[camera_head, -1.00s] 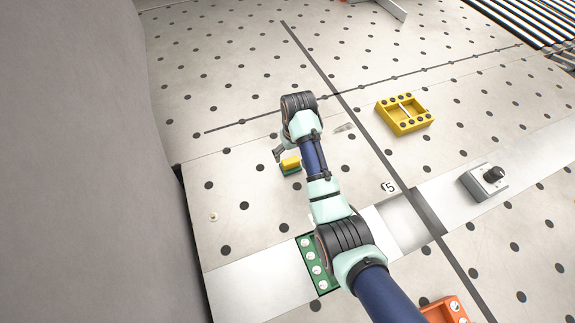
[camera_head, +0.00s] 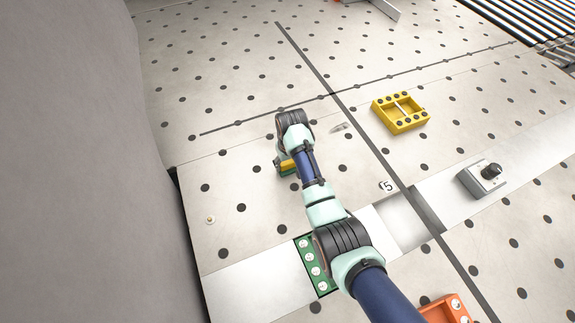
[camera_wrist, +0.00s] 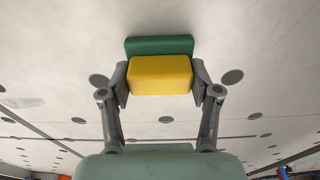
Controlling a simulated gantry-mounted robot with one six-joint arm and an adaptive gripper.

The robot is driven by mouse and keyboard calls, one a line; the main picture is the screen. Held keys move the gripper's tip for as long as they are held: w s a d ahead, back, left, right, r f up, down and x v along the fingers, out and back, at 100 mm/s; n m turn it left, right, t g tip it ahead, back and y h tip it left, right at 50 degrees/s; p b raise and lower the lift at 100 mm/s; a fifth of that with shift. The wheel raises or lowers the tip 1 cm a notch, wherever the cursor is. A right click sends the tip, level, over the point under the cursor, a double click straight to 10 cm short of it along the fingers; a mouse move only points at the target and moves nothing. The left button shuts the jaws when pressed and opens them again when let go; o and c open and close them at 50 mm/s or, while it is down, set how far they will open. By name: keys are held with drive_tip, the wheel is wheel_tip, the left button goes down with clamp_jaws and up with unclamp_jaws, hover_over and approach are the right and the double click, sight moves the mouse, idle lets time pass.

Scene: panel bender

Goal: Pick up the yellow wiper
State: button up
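The yellow wiper (camera_head: 286,164) has a yellow block on a green base and sits on the perforated table, partly hidden by my wrist in the head view. In the wrist view the yellow wiper (camera_wrist: 160,75) lies between my two grey fingers, with its green part behind the yellow block. My gripper (camera_wrist: 161,82) has one finger pad close along each side of the yellow block. I cannot tell whether the pads press on it or a thin gap is left.
A yellow tray (camera_head: 401,113) stands to the right on the table. A green holder (camera_head: 316,268) with white round pieces lies near my arm, an orange holder (camera_head: 446,309) at the bottom edge. A grey box with a black knob (camera_head: 483,178) stands right. A grey wall (camera_head: 75,150) is left.

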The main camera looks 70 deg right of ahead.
drive_tip(key=c, duration=0.6)
drive_tip(key=shift+o, duration=0.2)
drive_tip(key=shift+r, duration=0.1)
wheel_tip(320, 180, up, 20)
drive_tip(key=p, duration=0.6)
drive_tip(key=shift+r, duration=0.1)
